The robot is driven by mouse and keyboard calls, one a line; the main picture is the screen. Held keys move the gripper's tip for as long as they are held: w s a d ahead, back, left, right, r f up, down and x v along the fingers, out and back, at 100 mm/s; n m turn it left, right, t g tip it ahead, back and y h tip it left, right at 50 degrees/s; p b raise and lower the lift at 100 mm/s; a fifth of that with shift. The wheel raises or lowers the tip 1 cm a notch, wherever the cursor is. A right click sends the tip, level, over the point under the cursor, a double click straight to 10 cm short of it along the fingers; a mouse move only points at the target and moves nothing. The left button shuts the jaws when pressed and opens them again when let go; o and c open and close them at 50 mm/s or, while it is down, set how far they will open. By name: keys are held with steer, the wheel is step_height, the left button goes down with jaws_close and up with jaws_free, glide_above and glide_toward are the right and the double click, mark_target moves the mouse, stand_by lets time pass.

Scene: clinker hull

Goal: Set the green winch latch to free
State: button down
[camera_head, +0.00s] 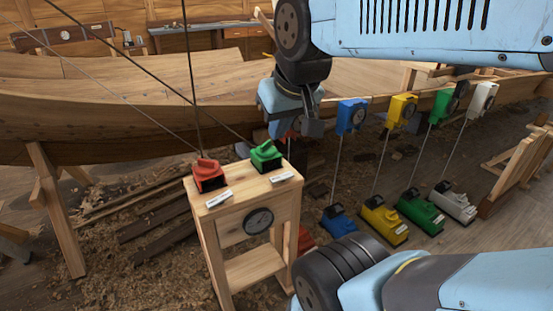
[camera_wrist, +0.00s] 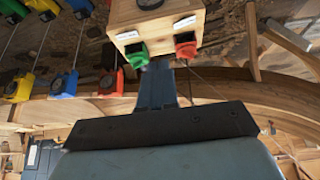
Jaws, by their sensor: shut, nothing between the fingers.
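A green winch latch (camera_head: 266,154) sits on a black base at the right of the top of a wooden stand (camera_head: 245,187). A red latch (camera_head: 208,173) sits on the same top to its left. In the wrist view, the green latch (camera_wrist: 136,55) is left of my fingertips and the red latch (camera_wrist: 186,49) is right of them. My gripper (camera_wrist: 158,66) is shut and empty, its tips pointing toward the stand. In the head view, my gripper (camera_head: 284,130) is above and right of the green latch, apart from it.
White labels (camera_head: 283,177) lie in front of the latches, too small to read. A round dial (camera_head: 258,221) is on the stand's front. The wooden hull (camera_head: 120,110) runs behind. Two dark lines rise near the latches. Several coloured winches (camera_head: 420,212) stand on the floor to the right.

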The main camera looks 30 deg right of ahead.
steer(key=m+g, duration=0.6)
steer(key=m, duration=1.2)
glide_above(290, 173)
step_height(290, 173, down, 18)
step_height(290, 173, down, 14)
steer(key=shift+f, duration=0.1)
